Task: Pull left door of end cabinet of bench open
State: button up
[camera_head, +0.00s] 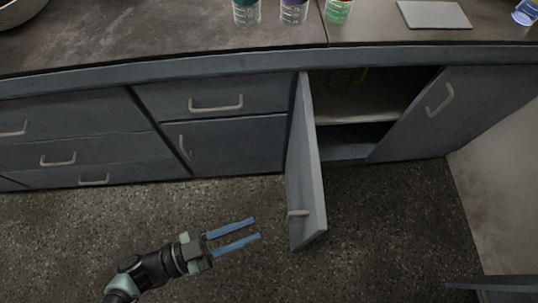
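The left door (305,165) of the end cabinet is swung wide open and sticks out from the bench front. Its pale handle (298,213) is near the door's free edge. The cabinet interior (362,95) shows a shelf, with a green object partly seen at the upper left. The right door (455,108) looks shut and has its own handle (440,100). My gripper (256,229) has two blue fingers, open and with nothing between them. It is over the floor, left of the open door and apart from its handle.
The bench top (160,35) carries several coloured containers, a grey plate (434,15) and a bowl (20,10) at the left. Drawers and a small shut door (225,147) are left of the cabinet. A pale wall (505,190) stands at right. The floor (390,240) right of the open door is clear.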

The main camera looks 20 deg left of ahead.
jog(key=shift+v, duration=1.55)
